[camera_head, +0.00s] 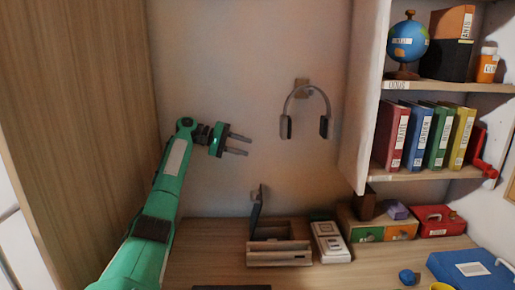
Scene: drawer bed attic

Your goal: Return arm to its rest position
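My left arm is green and reaches up from the bottom left of the head view. Its gripper (238,145) points right, in front of the bare wall and well above the desk. Its two dark fingers are apart with nothing between them. It is left of the headphones and touches nothing that I can see. My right gripper does not show.
A wooden panel (75,110) stands close on the arm's left. Grey headphones (304,92) hang on the wall. A wooden box (280,245) with a raised dark lid sits on the desk (205,250). Shelves with books (415,135) and a globe (407,42) are at right.

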